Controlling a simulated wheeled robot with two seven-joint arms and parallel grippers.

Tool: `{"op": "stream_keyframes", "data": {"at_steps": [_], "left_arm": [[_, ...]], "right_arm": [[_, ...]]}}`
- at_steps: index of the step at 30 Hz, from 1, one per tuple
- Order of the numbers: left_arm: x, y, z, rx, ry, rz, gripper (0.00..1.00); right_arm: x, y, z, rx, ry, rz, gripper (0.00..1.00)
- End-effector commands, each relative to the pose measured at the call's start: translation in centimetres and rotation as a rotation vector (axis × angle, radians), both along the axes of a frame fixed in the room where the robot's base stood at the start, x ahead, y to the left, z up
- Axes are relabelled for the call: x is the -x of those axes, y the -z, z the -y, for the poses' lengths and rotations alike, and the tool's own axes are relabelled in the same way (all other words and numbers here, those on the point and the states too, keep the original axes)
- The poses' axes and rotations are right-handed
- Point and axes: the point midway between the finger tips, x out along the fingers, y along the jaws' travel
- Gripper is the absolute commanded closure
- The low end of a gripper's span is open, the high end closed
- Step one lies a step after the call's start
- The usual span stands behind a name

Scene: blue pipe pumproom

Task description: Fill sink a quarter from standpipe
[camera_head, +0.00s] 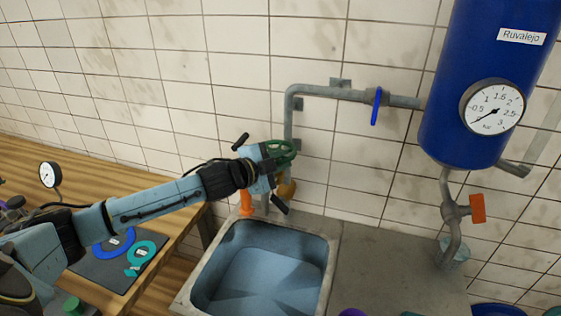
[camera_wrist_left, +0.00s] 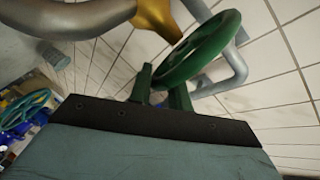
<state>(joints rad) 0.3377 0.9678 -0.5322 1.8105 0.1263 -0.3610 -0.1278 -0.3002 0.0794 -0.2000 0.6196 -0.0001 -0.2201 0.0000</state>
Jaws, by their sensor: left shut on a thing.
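The green handwheel (camera_head: 281,152) sits at the lower end of the grey wall pipe, above a brass tap body (camera_head: 287,188). My left gripper (camera_head: 270,163) is shut on the wheel, reaching it from the left. In the left wrist view the wheel (camera_wrist_left: 203,50) lies at the fingertips, with the brass body (camera_wrist_left: 158,14) behind. The sink (camera_head: 333,258) is below, with a pale blue surface inside; I cannot tell whether it is water. The spout outlet is partly hidden by my gripper. My right gripper is out of view.
A blue tank (camera_head: 465,80) with a gauge (camera_head: 492,106) hangs at right. A blue lever (camera_head: 376,106) sits on the wall pipe, an orange-handled valve (camera_head: 477,208) under the tank. A wooden bench (camera_head: 100,172) stands left. The grey counter (camera_head: 385,260) is mostly clear.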

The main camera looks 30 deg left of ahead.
Motion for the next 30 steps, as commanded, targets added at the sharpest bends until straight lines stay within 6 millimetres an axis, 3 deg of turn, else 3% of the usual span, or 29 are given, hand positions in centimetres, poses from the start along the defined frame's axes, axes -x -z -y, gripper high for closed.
{"op": "stream_keyframes", "data": {"at_steps": [8,30], "left_arm": [[0.0,0.6,0.5,0.011,-0.05,-0.011,1.0],[-1.8,0.9,1.7,0.011,-0.483,-0.019,1.0]], "right_arm": [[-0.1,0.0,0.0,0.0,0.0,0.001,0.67],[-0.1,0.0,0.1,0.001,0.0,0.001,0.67]]}}
